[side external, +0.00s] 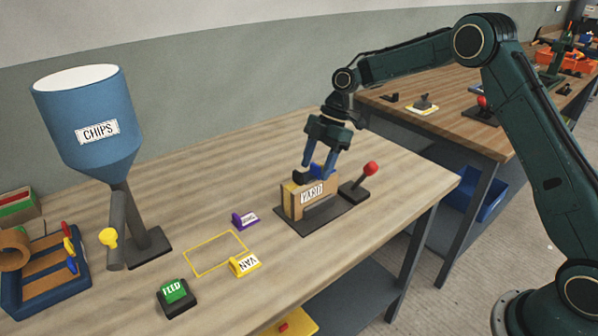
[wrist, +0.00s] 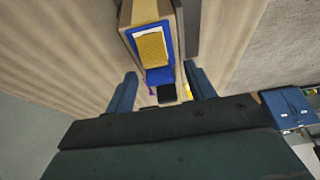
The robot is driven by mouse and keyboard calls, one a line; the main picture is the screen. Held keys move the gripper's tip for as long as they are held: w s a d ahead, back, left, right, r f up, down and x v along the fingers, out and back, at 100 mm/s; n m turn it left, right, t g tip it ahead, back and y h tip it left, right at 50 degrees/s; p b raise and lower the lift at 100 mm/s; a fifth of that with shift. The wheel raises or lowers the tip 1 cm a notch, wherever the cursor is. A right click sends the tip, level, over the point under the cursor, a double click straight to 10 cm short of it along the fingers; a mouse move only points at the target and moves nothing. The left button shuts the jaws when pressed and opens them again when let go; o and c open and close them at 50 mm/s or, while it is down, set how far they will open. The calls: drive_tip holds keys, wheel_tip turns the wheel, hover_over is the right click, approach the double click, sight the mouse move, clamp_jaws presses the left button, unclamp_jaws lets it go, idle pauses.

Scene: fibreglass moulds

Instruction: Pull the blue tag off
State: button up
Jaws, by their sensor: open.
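The blue tag (side external: 321,170) shows at the top of a small tan block (side external: 291,200) with a white lettered label, partly hidden by my gripper. In the wrist view a blue piece (wrist: 160,76) frames a yellow panel on the end of the block. My gripper (side external: 318,165) points down over the block, its blue fingers apart. In the wrist view the fingers stand left and right of the blue piece, with gaps to each side. I cannot tell whether they touch anything.
The block stands on a dark base (side external: 322,215) beside a red-knobbed lever (side external: 370,169). Purple (side external: 245,219) and yellow VAN (side external: 245,263) markers and a green FEED button (side external: 174,291) lie left. A blue CHIPS hopper (side external: 88,115) stands far left. A yellow-outlined patch is bare.

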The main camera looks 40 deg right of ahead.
drive_tip(key=shift+c, duration=0.4)
drive_tip(key=c, duration=1)
drive_tip(key=shift+o, duration=0.2)
drive_tip(key=shift+r, duration=0.75)
wheel_tip(320, 180, up, 10)
drive_tip(key=shift+f, duration=0.15)
idle(1.4)
